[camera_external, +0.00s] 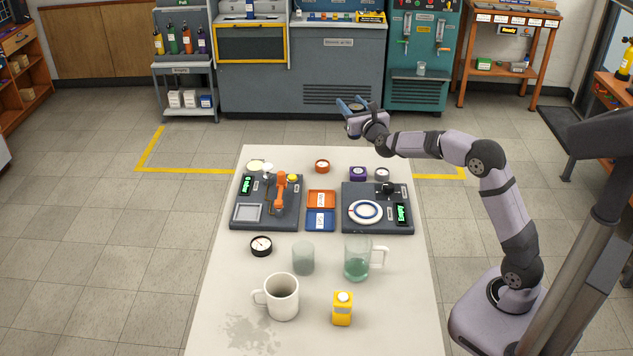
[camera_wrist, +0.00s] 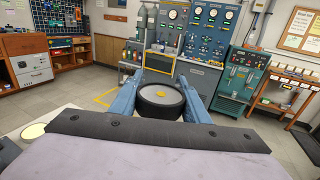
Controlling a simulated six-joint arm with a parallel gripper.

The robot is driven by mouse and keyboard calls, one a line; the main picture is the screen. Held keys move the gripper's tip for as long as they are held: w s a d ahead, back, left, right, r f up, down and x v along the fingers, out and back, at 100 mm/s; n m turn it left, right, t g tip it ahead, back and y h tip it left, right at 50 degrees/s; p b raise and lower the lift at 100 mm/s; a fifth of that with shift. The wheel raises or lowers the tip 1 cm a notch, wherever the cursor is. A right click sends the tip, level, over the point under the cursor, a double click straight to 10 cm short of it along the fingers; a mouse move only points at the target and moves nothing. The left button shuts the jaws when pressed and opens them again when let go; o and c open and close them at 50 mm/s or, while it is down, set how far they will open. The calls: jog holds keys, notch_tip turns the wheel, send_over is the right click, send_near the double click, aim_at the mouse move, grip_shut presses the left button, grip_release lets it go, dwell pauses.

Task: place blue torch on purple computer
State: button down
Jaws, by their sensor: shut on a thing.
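My gripper (camera_external: 352,108) is raised above and beyond the far edge of the table, well apart from everything on it. Its blue fingers are shut on a round gauge-like thing (camera_wrist: 161,96), with a black rim, a pale grey face and a small orange-yellow middle. I see no clear blue torch in either view. I cannot make out a purple computer; a small purple block with a round face (camera_external: 358,174) stands near the table's far edge.
The white table (camera_external: 225,300) bears two dark panels (camera_external: 240,222), orange (camera_external: 321,198) and blue (camera_external: 320,220) trays, a black gauge (camera_external: 261,246), a white mug (camera_external: 283,297), a glass jug (camera_external: 357,260), a frosted cup (camera_external: 303,258) and a yellow block (camera_external: 343,310).

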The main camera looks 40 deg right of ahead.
aim_at(357, 139)
jog(key=s+a+r, duration=0.2)
jog(key=a, duration=0.4)
jog(key=d, duration=0.1)
jog(key=s+d+f+m+h, duration=0.1)
jog(key=s+d+g+h, duration=0.1)
jog(key=shift+s+d+f+b, duration=0.1)
jog(key=shift+s+f+b, duration=0.2)
jog(key=shift+b, duration=0.1)
jog(key=shift+s+d+m+h, duration=0.25)
jog(key=shift+d+m+h, duration=0.05)
jog(key=shift+d+m, duration=0.1)
jog(key=shift+f+p, duration=0.4)
jog(key=shift+f, duration=4.55)
jog(key=shift+f+b, duration=0.2)
jog(key=shift+b, duration=0.15)
jog(key=c, duration=1)
grip_release()
